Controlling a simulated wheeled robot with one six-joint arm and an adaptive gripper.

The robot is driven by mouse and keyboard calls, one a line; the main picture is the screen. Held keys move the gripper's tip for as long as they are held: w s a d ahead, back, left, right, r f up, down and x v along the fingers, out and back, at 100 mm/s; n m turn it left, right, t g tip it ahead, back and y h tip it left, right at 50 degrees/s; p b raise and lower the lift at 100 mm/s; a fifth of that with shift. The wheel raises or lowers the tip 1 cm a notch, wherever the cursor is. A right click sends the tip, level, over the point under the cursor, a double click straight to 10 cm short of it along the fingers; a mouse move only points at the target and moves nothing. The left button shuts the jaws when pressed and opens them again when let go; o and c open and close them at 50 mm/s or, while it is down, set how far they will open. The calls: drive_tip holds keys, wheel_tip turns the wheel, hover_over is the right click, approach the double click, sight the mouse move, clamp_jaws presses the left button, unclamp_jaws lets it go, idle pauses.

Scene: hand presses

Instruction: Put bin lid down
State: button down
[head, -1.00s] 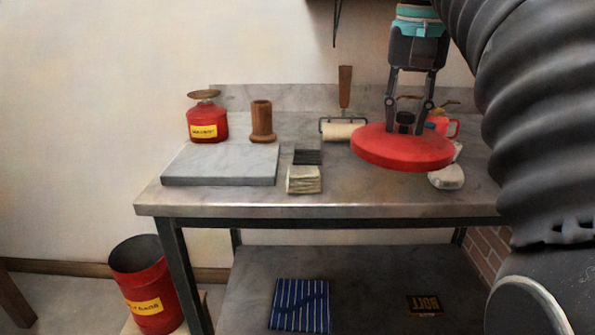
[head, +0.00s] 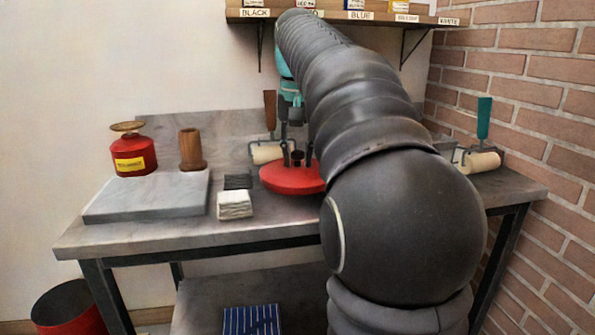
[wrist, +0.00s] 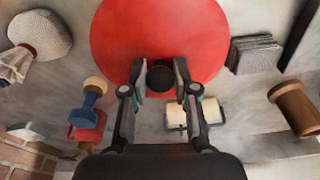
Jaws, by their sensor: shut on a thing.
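The bin lid (head: 285,180) is a round red disc with a dark knob (wrist: 160,78) at its middle. My gripper (wrist: 160,76) is shut on that knob, with one finger on each side. In the head view my gripper (head: 290,155) is partly behind my arm, and the arm hides the lid's right side. The lid is low over the worktable (head: 190,233) or on it; I cannot tell whether it touches. The open red bin (head: 68,310) stands on the lower left, below table height.
A grey slab (head: 150,197), a red can (head: 133,155), a wooden cylinder (head: 191,150) and a stack of pale cloths (head: 235,204) stand left of the lid. A shelf (head: 340,16) is above.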

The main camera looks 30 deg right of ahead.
sight(298, 161)
drive_tip(key=shift+f+b, duration=0.4)
drive_tip(key=shift+f, duration=1.55)
drive_tip(key=shift+f, duration=0.1)
drive_tip(key=shift+f, duration=0.1)
drive_tip(key=c, duration=0.9)
unclamp_jaws()
drive_tip(key=r, duration=0.4)
drive_tip(key=s+r, duration=0.1)
drive_tip(key=r, duration=0.3)
drive_tip(key=r+p, duration=0.1)
drive_tip(key=r, duration=0.3)
drive_tip(key=shift+s+a+r, duration=0.15)
drive_tip(key=shift+a, duration=0.2)
